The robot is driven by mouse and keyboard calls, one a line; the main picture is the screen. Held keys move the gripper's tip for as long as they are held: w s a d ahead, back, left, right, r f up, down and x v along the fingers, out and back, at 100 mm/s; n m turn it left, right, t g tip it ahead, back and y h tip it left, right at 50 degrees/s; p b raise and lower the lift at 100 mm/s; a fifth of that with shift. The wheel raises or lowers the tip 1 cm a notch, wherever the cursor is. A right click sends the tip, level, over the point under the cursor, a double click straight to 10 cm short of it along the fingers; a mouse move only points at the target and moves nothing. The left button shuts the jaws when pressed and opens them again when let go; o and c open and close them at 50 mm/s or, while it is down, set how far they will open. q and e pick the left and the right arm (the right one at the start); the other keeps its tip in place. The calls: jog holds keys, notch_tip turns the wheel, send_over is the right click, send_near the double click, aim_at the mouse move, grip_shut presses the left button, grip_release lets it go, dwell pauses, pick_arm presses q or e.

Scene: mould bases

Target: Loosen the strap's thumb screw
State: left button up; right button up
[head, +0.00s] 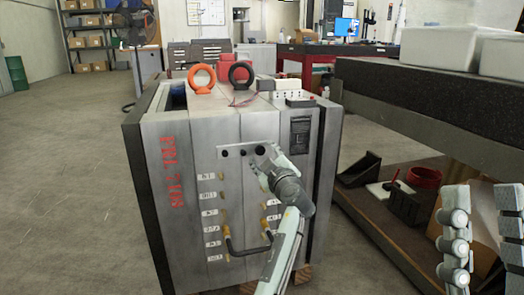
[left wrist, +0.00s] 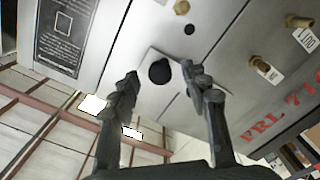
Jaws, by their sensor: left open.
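The mould base (head: 190,200) is a large grey block with red lettering on its left side. A pale strap (head: 250,144) lies across a seam high on its front face. A dark round thumb screw (head: 260,150) sits at the strap's right part. In the left wrist view the thumb screw (left wrist: 159,71) shows ahead of and between my two fingertips, with the strap (left wrist: 152,99) behind it. My left gripper (head: 264,167) is open (left wrist: 160,82), with one finger on each side of the screw. I see no finger touching it.
Brass fittings with white tags and a dark hose (head: 248,252) are on the mould's front, below the strap. Orange (head: 201,80) and black (head: 240,76) lifting rings stand on top. A heavy bench (head: 400,105) stands close on the right. Open floor lies to the left.

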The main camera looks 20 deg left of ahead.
pick_arm(q)
jog(key=shift+w+a, duration=0.3)
jog(key=shift+w, duration=0.05)
jog(key=shift+c, duration=0.4)
grip_shut()
